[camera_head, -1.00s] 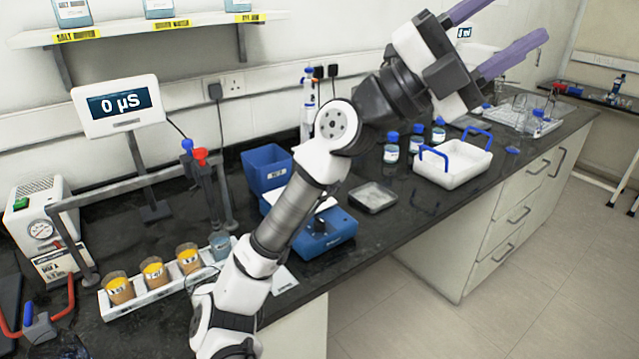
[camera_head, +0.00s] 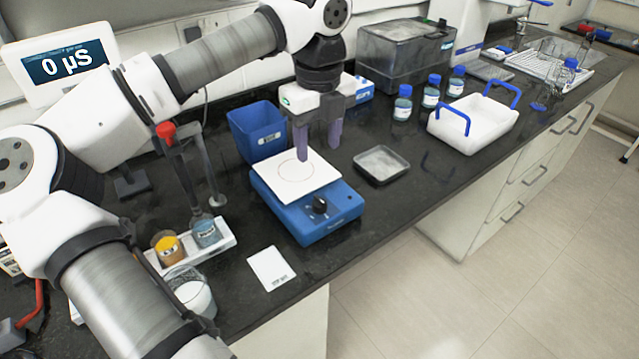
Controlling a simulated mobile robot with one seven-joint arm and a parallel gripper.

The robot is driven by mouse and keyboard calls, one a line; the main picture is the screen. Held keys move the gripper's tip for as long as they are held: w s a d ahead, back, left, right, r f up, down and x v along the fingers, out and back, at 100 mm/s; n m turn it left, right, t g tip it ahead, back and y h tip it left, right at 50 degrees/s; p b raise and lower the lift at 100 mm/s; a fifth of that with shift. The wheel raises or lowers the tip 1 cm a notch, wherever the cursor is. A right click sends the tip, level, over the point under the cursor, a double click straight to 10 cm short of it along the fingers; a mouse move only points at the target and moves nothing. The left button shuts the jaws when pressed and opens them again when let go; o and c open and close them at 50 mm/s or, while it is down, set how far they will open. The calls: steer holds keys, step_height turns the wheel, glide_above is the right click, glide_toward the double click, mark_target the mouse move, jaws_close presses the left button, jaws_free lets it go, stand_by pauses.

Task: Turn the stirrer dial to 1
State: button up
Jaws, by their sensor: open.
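The stirrer (camera_head: 300,213) is a blue box with a white square top plate (camera_head: 294,180). It stands on the black bench near the front edge. Its black dial (camera_head: 319,204) is on the sloped front face; the setting is too small to read. My gripper (camera_head: 319,148) points down with two purple fingers parted and nothing between them. It is above and behind the dial, over the back right part of the top plate in the picture. I cannot tell its exact height.
A blue bin (camera_head: 256,131) stands behind the stirrer and a shallow grey dish (camera_head: 381,165) to its right. A white card (camera_head: 271,268) lies at front left. A rack (camera_head: 220,243) holds jars at left. Blue-capped bottles (camera_head: 431,91) and a white tray (camera_head: 474,121) stand farther right.

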mark_target(319, 199)
step_height(319, 199, down, 13)
steer(key=p, duration=0.3)
steer(key=shift+s+d, duration=0.1)
steer(key=shift+s, duration=0.05)
steer(key=c, duration=1)
